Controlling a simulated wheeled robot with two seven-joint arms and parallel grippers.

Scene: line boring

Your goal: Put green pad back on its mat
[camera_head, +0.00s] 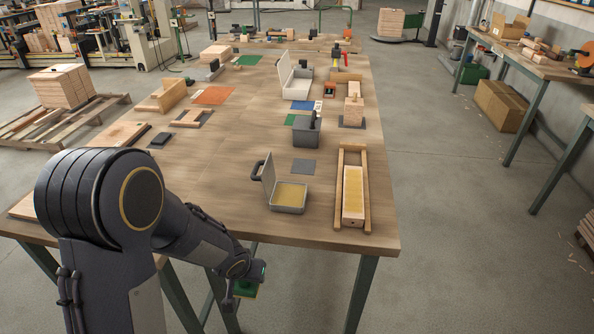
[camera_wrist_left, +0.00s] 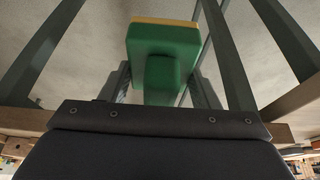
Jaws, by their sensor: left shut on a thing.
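The green pad (camera_head: 250,284) is a green block with a yellowish layer on one face. In the left wrist view the pad (camera_wrist_left: 165,45) sits between the two fingers. My left gripper (camera_head: 242,274) is shut on it, out past the table's front edge and apparently below the tabletop. One green mat (camera_head: 249,60) lies flat at the far left of the table. Another green patch (camera_head: 290,119) shows beside the grey bin, partly hidden by it. I cannot tell which of them is the pad's mat. My right gripper is not in view.
On the table (camera_head: 220,180) stand an open grey case (camera_head: 289,208) with a yellow inside, a wooden frame (camera_head: 352,218), a grey bin (camera_head: 306,135) and a grey mat (camera_head: 304,166). An orange mat (camera_head: 213,95) lies further back. The table's left middle is fairly clear.

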